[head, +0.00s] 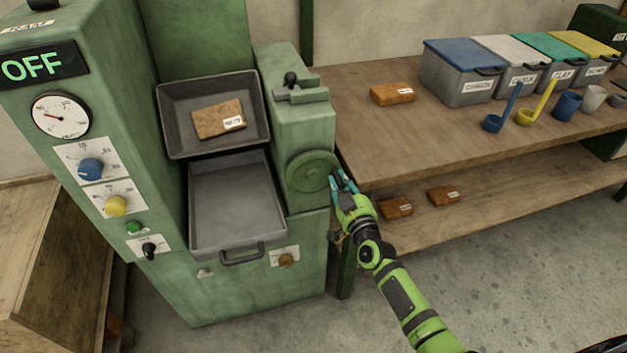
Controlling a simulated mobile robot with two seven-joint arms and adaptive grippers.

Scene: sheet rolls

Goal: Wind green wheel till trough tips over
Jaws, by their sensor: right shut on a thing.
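The green wheel (309,172) is on the right front of the green machine, below a small lever. My right gripper (338,180) is at the wheel's right edge and is shut on it, seemingly at its rim or handle; the fingers hide the exact grip. The grey trough (262,128) sits in the machine left of the wheel, with a brown labelled block (218,119) lying in it. An empty grey tray (235,203) with a front handle is below the trough. My left gripper is not in view.
The machine's left panel has an OFF display (32,66), a gauge and knobs. A wooden bench (440,130) on the right holds a brown block (393,93), lidded bins (460,72), scoops and cups. More blocks lie on its lower shelf. Floor in front is clear.

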